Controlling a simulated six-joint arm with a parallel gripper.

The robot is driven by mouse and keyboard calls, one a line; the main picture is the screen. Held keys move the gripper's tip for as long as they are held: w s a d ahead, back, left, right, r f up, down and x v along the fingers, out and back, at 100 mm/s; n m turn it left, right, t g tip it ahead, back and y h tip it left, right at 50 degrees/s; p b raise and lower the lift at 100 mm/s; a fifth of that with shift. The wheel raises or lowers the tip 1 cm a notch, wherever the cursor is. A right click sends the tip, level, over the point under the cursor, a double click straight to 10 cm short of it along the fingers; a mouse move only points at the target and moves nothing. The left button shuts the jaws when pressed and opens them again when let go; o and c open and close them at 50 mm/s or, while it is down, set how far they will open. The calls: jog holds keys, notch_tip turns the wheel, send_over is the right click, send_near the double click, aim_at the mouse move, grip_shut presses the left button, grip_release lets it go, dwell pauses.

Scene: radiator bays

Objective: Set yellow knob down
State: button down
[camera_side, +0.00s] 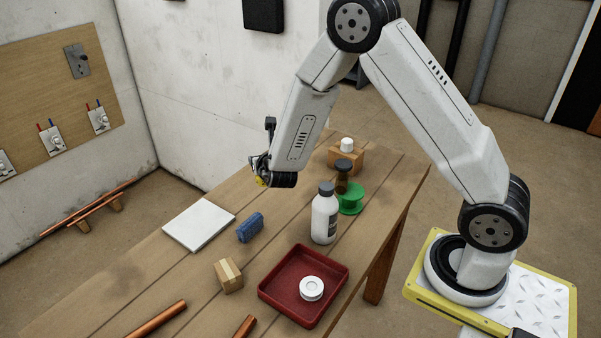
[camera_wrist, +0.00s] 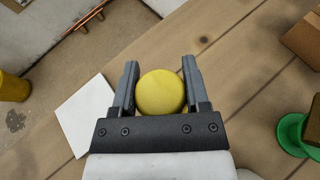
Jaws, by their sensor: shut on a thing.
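The yellow knob (camera_wrist: 160,92) is round and sits between the two fingers of my gripper (camera_wrist: 160,88) in the wrist view. My gripper is shut on it. In the side view, my gripper (camera_side: 262,176) hangs above the far part of the wooden table (camera_side: 140,285), and only a small bit of the yellow knob (camera_side: 260,181) shows there. The knob is held clear of the table. Below and to the left lies a flat white square (camera_side: 199,225), which also shows left of the gripper in the wrist view (camera_wrist: 84,118).
A wooden block (camera_side: 355,161) bears a white knob. Copper pipes (camera_side: 160,320) lie in front.

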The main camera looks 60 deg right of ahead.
jog(key=w+d+f, duration=0.1)
jog(key=w+f, duration=0.5)
jog(key=w, duration=0.1)
jog(key=shift+w+f, duration=0.35)
jog(key=shift+f, duration=0.05)
jog(key=shift+w+d+f, duration=0.1)
jog(key=shift+w+f, duration=0.15)
jog(key=shift+f, duration=1.6)
jog(key=shift+f, duration=0.1)
jog(key=shift+c, duration=0.4)
grip_release()
